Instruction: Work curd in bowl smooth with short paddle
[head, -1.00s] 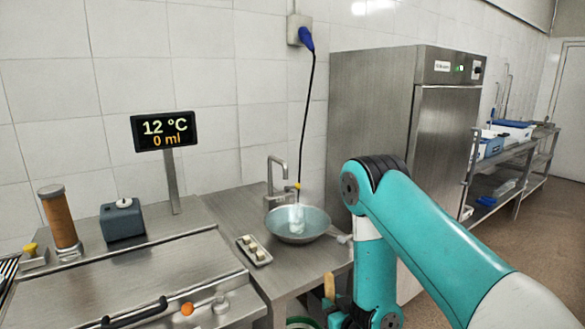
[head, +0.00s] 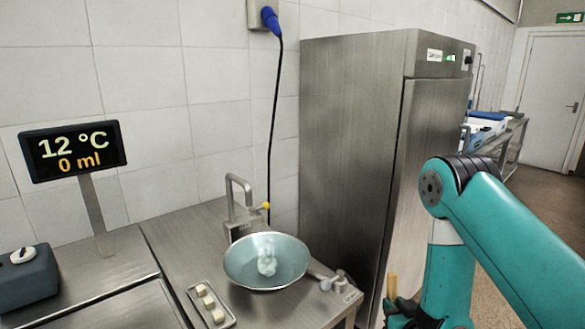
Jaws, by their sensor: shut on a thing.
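The bowl (head: 236,276) is a wide, shallow metal bowl on the steel counter beneath the tap. Pale, lumpy curd (head: 267,262) shows in its middle. My gripper (head: 391,304) is low at the right, beside the counter and apart from the bowl. It is shut on the short paddle (head: 392,285), whose tan wooden part sticks upward from the dark jaws. The lower part of the paddle is hidden by the jaws and the frame edge.
A steel tap (head: 233,200) stands behind the bowl. A small tray (head: 194,299) of pale cubes lies to its left. A display (head: 73,150) reads 12 °C and 0 ml. A steel cabinet (head: 350,140) stands behind on the right. Small fittings (head: 333,282) sit by the bowl's right side.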

